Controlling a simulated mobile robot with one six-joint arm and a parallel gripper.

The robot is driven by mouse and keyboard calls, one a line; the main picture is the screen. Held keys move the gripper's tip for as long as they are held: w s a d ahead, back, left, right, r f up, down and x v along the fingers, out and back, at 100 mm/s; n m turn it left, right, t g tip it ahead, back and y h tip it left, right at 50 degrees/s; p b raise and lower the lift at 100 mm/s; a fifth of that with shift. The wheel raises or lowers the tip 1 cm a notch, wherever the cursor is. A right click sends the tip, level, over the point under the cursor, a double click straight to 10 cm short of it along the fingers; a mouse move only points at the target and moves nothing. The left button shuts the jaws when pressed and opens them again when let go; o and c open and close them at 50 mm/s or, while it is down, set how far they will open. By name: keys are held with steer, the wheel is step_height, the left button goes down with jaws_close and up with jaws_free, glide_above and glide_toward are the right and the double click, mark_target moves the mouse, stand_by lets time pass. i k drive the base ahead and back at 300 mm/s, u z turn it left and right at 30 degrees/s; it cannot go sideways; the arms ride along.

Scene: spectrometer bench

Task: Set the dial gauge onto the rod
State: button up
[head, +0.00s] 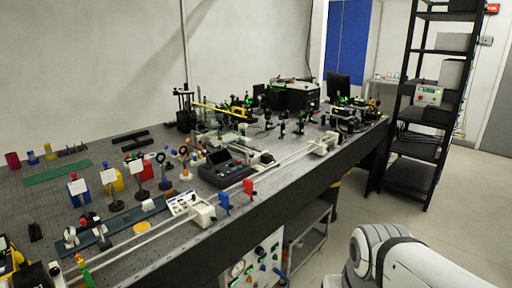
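My gripper is not in view; only a white and grey link of my arm shows at the lower right. I cannot pick out the dial gauge with certainty. A small round dial (238,268) shows on a white panel below the bench, but I cannot tell whether it is the one named. A thin upright rod (185,45) rises at the back of the bench. Long pale rails (270,164) run along the front edge. I cannot tell which is the task's rod.
The dark perforated bench (110,165) is crowded with optical mounts, a grey console (228,168) and a black box (292,95). A white-fronted unit (258,262) and a cart (308,240) stand below its front edge. A black shelf rack (415,130) stands right. Floor between is clear.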

mark_target(69, 233)
steer(key=u, duration=1.6)
steer(key=k, duration=0.55)
steer(key=u, duration=0.4)
steer(key=i, duration=1.1)
steer(key=z, duration=0.15)
